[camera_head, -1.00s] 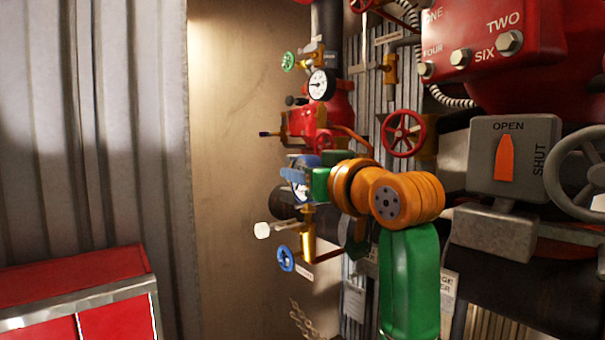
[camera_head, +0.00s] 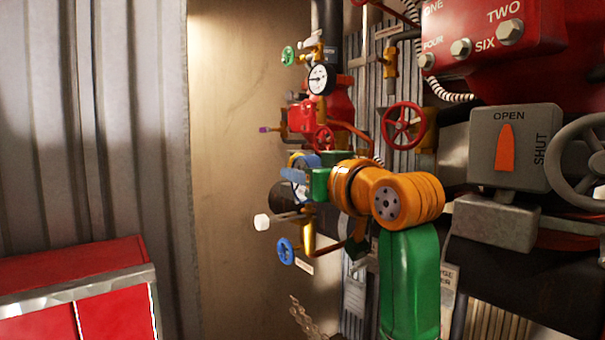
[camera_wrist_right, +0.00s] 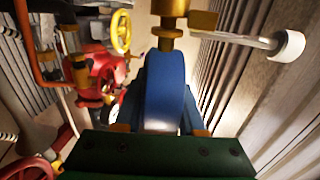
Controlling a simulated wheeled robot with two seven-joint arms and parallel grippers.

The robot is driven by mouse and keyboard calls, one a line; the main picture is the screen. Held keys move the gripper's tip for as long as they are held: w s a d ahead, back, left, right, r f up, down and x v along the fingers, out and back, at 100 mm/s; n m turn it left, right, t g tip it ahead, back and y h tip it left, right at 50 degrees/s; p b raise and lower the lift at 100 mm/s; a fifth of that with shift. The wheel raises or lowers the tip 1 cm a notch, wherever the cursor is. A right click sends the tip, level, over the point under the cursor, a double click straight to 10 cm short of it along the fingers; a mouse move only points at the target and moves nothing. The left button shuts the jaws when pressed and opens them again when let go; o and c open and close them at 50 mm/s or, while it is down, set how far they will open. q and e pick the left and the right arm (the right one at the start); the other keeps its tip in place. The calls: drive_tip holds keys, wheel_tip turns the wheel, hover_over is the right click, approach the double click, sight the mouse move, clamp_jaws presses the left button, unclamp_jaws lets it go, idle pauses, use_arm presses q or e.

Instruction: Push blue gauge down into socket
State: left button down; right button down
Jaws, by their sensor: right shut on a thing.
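The blue gauge (camera_head: 306,160) is at the middle of the head view, with its pale dial partly hidden by my fingers. My right gripper (camera_head: 295,176) is shut on it from the right side. In the right wrist view the gauge's blue rim (camera_wrist_right: 165,90) stands between the two blue fingers of the gripper (camera_wrist_right: 165,115). A brass fitting, the socket (camera_wrist_right: 170,30), is right at the gauge's end in that view. The brass pipe (camera_head: 307,232) runs below the gauge in the head view. Whether the stem is fully seated cannot be told. My left gripper is out of view.
A white-ended lever (camera_head: 262,221) and a blue handwheel (camera_head: 285,251) are below the gauge. A red handwheel (camera_head: 403,125), white gauge (camera_head: 320,79) and grey OPEN/SHUT box (camera_head: 514,148) are nearby. A red cabinet (camera_head: 80,290) stands lower left. Open space lies left of the pipework.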

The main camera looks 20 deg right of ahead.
drive_tip(key=shift+f+b, duration=0.4)
drive_tip(key=shift+f, duration=0.1)
drive_tip(key=shift+c, duration=2.2)
unclamp_jaws()
drive_tip(key=shift+s+f+b, duration=0.1)
drive_tip(key=shift+s+b, duration=0.2)
drive_tip(key=s+d+b, duration=0.1)
drive_tip(key=s+b, duration=0.2)
drive_tip(key=s, duration=0.3)
drive_tip(key=shift+s+d+b, duration=0.15)
drive_tip(key=shift+s+b, duration=0.15)
drive_tip(key=shift+b, duration=0.05)
